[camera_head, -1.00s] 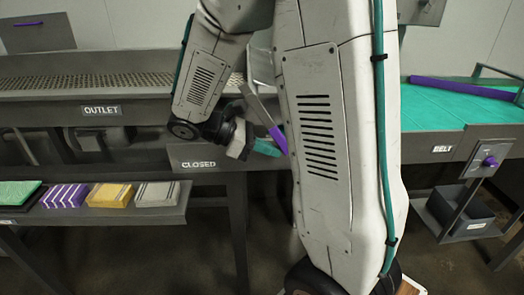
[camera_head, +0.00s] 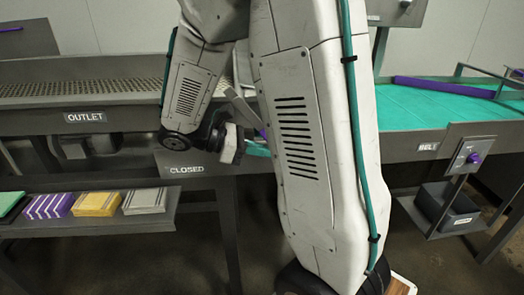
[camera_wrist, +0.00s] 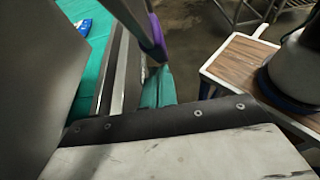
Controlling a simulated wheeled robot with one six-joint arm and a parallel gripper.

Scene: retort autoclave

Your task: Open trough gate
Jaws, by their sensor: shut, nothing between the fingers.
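The trough gate's lever is a grey bar with a purple grip (camera_head: 262,132), mostly hidden behind my arm in the head view. In the wrist view the bar comes down from the top, and its purple grip (camera_wrist: 156,42) is just above my fingers. My gripper (camera_head: 257,150) has teal fingers, partly hidden by my arm. In the wrist view my gripper (camera_wrist: 158,88) is shut and empty, close beside the grip; I cannot tell whether they touch. A plate marked CLOSED (camera_head: 187,170) is on the trough front, left of my gripper.
An OUTLET sign (camera_head: 85,117) marks the perforated trough at left. Below it, a shelf (camera_head: 100,227) carries several coloured blocks. A teal belt (camera_head: 420,118) with a purple bar (camera_head: 445,87) lies at right. A panel with a purple knob (camera_head: 474,158) stands above a dark bin (camera_head: 446,205).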

